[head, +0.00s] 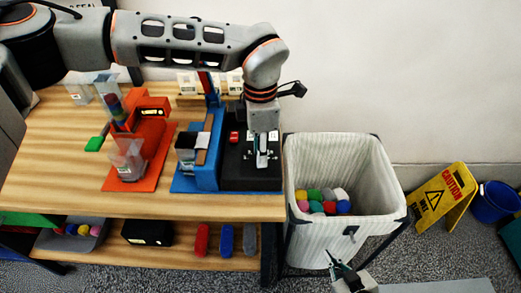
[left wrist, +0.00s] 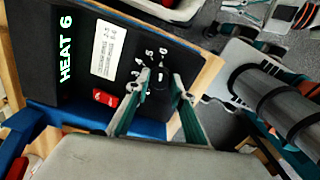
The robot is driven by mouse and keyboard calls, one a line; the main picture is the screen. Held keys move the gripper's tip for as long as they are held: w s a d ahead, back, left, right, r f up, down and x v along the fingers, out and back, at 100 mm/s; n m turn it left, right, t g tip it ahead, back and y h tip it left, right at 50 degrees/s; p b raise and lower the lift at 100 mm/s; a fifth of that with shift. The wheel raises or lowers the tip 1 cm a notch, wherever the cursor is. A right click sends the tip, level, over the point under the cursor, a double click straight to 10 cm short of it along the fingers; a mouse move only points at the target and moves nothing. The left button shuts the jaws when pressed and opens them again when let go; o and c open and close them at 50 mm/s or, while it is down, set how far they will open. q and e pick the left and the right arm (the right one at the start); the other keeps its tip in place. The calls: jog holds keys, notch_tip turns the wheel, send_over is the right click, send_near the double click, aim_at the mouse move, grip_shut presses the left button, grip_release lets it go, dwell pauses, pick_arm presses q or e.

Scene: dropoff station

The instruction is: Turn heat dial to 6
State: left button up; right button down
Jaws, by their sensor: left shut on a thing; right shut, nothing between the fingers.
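The black heat unit (head: 235,178) stands at the right end of the wooden table. In the left wrist view its display (left wrist: 66,50) reads "HEAT 6" in green. The heat dial (left wrist: 160,84) is a dark knob on its black face, with small white numbers around it. My left gripper (head: 262,158) points down at the dial. In the left wrist view its fingers (left wrist: 163,85) are on either side of the dial and shut on it. The fingers hide part of the dial and its numbers. My right gripper (head: 340,264) is shut and empty, low in front of the bin.
A red switch (left wrist: 104,97) and a white label (left wrist: 108,50) are on the unit's face. A blue station (head: 203,175) and an orange station (head: 140,165) stand to the left. A white bin (head: 330,232) with coloured balls stands right of the table (head: 60,180).

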pick_arm(q)
jog(key=shift+m, duration=0.3)
dwell(0.4)
jog(key=o, duration=1.1)
jog(key=shift+o, duration=0.2)
notch_tip(320, 180, up, 12)
